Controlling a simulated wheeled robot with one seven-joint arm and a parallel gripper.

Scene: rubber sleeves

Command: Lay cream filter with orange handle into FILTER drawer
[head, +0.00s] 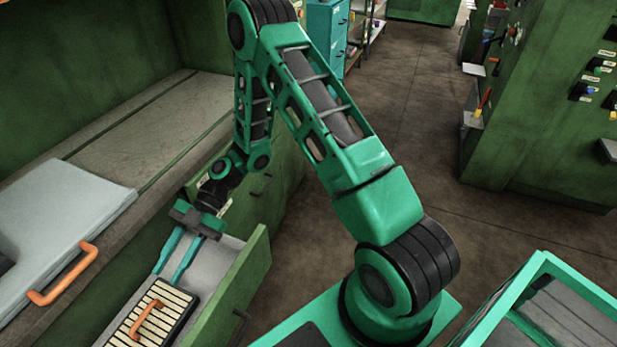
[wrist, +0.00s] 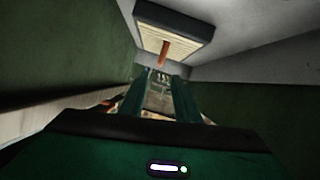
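The cream filter (head: 133,320) is a slatted panel in a dark frame with an orange handle (head: 148,318) on top. It sits inside the pulled-out green drawer (head: 243,284), at the drawer's near end in the head view. My gripper (head: 167,276) points down into the drawer with its two green fingers apart and nothing between them. The handle lies just beyond the fingertips, apart from them. In the wrist view the filter (wrist: 172,32) shows past the open fingers (wrist: 160,80). I cannot read a FILTER label on the drawer.
A grey-white slab (head: 60,215) with an orange handle (head: 65,277) lies on the bench at left. The green cabinet (head: 285,175) stands behind the drawer. A teal-framed bin (head: 545,300) is at lower right. Open floor (head: 410,130) lies beyond my arm.

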